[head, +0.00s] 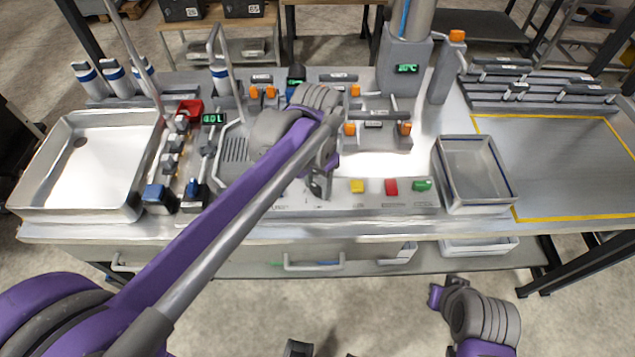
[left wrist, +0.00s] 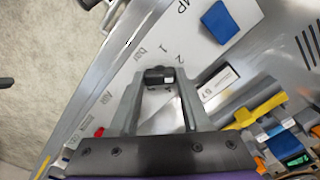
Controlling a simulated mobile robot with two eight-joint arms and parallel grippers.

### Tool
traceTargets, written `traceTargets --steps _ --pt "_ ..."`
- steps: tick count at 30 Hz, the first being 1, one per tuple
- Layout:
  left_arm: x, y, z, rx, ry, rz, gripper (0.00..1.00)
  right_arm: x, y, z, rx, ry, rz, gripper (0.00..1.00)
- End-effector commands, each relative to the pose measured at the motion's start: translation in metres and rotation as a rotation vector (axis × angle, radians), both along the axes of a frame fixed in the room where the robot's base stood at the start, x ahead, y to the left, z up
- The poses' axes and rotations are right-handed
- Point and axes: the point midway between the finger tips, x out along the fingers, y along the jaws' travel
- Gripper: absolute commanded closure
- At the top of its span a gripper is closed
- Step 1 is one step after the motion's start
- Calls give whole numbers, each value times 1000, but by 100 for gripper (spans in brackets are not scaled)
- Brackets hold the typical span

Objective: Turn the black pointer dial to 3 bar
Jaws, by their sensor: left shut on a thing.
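The black pointer dial (left wrist: 154,74) is between the two fingertips of my left gripper (left wrist: 158,84) in the left wrist view. The fingers are shut on it from both sides.
Right of the dial on the front panel are yellow (head: 357,186), red (head: 391,187) and green (head: 422,185) buttons. A metal tray (head: 478,203) stands to their right, and a large sink tray (head: 75,213) at the left. Blue-topped levers (head: 158,197) stand left of my arm.

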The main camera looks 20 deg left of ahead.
Motion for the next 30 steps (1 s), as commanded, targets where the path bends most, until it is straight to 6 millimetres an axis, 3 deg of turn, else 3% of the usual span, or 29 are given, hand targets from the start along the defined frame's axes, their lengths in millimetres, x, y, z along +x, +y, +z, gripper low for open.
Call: traceTargets --steps 15,30 --pt "0 0 0 0 0 -326 100 0 0 1 0 -1 0 100" --pt "0 0 0 1 0 -381 100 0 0 1 0 -1 0 100"
